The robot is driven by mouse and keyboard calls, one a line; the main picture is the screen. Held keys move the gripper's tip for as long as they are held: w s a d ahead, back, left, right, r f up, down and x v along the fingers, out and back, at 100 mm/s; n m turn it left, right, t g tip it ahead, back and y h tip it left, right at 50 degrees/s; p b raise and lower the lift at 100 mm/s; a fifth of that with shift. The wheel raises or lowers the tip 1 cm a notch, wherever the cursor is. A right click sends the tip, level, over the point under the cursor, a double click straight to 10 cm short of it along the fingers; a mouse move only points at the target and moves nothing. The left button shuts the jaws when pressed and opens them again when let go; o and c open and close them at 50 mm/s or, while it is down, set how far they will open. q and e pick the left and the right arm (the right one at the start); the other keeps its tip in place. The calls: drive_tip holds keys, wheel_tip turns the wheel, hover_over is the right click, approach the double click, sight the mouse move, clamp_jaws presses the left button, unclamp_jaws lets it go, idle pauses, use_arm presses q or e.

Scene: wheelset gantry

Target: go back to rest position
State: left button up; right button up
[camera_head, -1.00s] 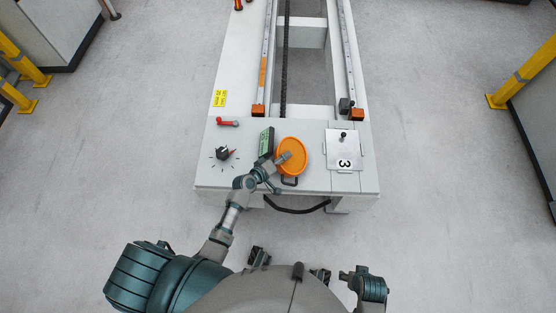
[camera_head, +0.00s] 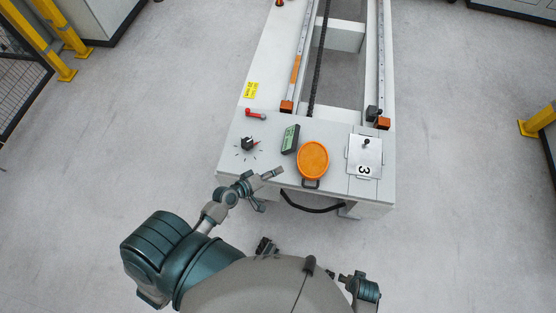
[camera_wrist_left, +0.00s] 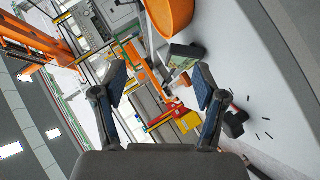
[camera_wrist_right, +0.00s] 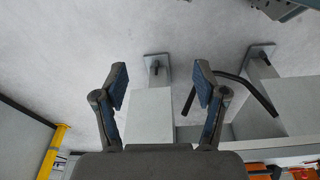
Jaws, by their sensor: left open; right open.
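My left gripper (camera_head: 270,188) is at the front left edge of the white gantry bench in the head view, apart from the orange round lid-like part (camera_head: 313,160). In the left wrist view its two fingers (camera_wrist_left: 160,88) stand wide apart with nothing between them. The orange part (camera_wrist_left: 170,14) shows at the top of that view. My right gripper (camera_wrist_right: 160,88) is open and empty in the right wrist view, with floor and bench legs beyond it. In the head view the right arm shows only partly at the bottom, and its fingers cannot be made out.
The bench top (camera_head: 225,165) carries a black knob (camera_head: 248,144), a red handle (camera_head: 256,114), a green-screened display (camera_head: 290,139) and a plate marked 3 (camera_head: 364,157). Yellow posts (camera_head: 50,45) stand at left; open floor lies around.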

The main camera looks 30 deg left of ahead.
use_arm(q)
drive_tip(key=shift+s, duration=0.15)
use_arm(e)
drive_tip(key=shift+f, duration=0.1)
use_arm(q)
drive_tip(key=s+d+f+m+g+y+p, duration=0.1)
drive_tip(key=s+f+m+g+y+p, duration=0.2)
drive_tip(key=s+f+m+g, duration=0.7)
drive_tip(key=s+f+y, duration=0.2)
drive_tip(key=s+f, duration=1)
drive_tip(key=f, duration=0.2)
drive_tip(key=shift+s+f+p, duration=0.35)
drive_tip(key=shift+s+p, duration=0.05)
use_arm(e)
drive_tip(key=s+f, duration=0.4)
drive_tip(key=f, duration=0.4)
drive_tip(key=shift+d+f, duration=0.3)
drive_tip(key=shift+f, duration=0.1)
